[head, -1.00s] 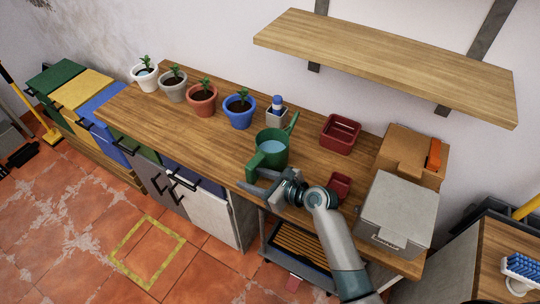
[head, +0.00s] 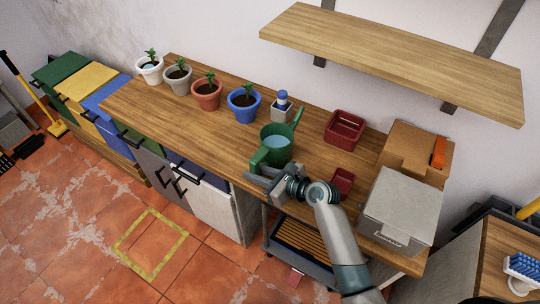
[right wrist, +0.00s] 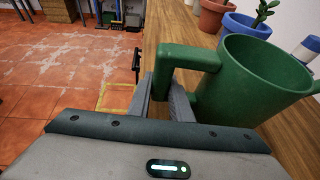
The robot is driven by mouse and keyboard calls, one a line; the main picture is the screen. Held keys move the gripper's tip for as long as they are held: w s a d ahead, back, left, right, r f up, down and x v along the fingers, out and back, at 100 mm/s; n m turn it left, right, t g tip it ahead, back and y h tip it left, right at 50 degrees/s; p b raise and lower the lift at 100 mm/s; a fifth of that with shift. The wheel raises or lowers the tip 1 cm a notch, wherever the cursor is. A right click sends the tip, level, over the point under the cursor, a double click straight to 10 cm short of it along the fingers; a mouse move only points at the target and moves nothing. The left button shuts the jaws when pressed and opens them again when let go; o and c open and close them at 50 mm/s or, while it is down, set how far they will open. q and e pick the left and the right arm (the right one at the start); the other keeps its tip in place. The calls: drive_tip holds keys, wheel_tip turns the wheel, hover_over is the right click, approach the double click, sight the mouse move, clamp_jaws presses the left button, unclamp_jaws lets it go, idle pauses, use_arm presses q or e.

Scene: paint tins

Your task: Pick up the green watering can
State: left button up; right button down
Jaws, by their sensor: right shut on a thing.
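The green watering can (head: 277,147) stands upright on the wooden workbench (head: 190,118), near its front edge, with its spout toward the back right and its handle toward the front left. Something pale blue shows inside it. In the right wrist view the can (right wrist: 262,82) fills the right side, its handle reaching left. My right gripper (head: 258,176) is at the handle, its fingers shut on it from the front; the right wrist view also shows the fingers (right wrist: 162,101) at the handle. My left gripper is not in view.
A blue pot (head: 244,110) and other potted plants stand behind and left of the can. A white bottle with a blue cap (head: 282,104) stands behind it. Red trays (head: 344,129), a grey box (head: 397,208) and a cardboard box (head: 416,150) are to the right. A shelf (head: 390,58) hangs above.

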sight(259, 165)
drive_tip(key=shift+r, duration=0.15)
drive_tip(key=shift+w+r, duration=0.1)
drive_tip(key=shift+r, duration=0.4)
wheel_tip(259, 165, up, 3)
drive_tip(key=shift+d+r+b, duration=0.1)
drive_tip(key=shift+d+b, duration=0.05)
drive_tip(key=shift+b, duration=0.15)
drive_tip(key=s+d+r, duration=0.2)
drive_tip(key=d+r, duration=0.1)
drive_tip(key=d, duration=0.2)
drive_tip(key=s+d+r+b, duration=0.1)
drive_tip(key=s+d+r, duration=0.1)
drive_tip(key=d, duration=0.3)
drive_tip(key=shift+s+d+r+b, duration=0.25)
drive_tip(key=shift+r+b, duration=0.05)
drive_tip(key=shift+r, duration=0.55)
drive_tip(key=c, duration=2.2)
unclamp_jaws()
clamp_jaws()
